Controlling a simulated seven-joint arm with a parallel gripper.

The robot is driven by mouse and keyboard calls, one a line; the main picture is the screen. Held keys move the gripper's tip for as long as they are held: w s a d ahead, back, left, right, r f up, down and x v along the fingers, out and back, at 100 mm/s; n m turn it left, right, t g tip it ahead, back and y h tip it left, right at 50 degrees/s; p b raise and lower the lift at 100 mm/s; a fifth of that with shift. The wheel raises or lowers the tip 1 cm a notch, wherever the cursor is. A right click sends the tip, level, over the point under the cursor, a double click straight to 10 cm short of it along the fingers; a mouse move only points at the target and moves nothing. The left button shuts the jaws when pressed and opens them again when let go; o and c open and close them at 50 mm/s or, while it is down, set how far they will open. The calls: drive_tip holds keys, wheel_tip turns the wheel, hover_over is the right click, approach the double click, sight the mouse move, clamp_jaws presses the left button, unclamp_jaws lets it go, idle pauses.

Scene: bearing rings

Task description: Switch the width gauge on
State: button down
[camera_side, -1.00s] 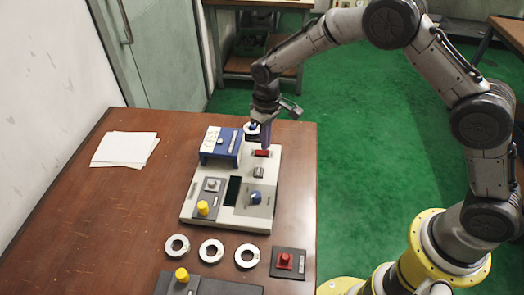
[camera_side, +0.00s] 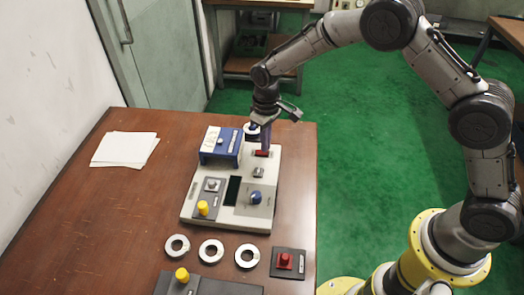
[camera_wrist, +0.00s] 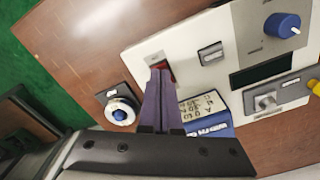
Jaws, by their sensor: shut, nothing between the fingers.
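The width gauge (camera_side: 225,215) is a cream panel on the table with a dark display, a blue knob (camera_side: 256,198) and a red rocker switch (camera_side: 262,153) near its far edge. In the wrist view the red switch (camera_wrist: 167,74) shows partly, at the fingertips. My gripper (camera_side: 266,148) is shut and empty, pointing down at the switch. Its purple fingers (camera_wrist: 158,80) hide part of the switch. I cannot tell whether the fingertips touch it, or which way the rocker is tipped. The display (camera_side: 233,190) looks dark.
A blue block with a white top (camera_side: 218,142) stands at the panel's far left. A ring with a blue centre (camera_wrist: 121,113) lies close beside my fingers. Several pale rings (camera_side: 211,250), a red button box (camera_side: 288,262) and paper (camera_side: 124,149) lie on the table.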

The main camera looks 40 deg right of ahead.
drive_tip(key=shift+f, duration=0.7)
idle(0.5)
drive_tip(key=shift+r, duration=3.6)
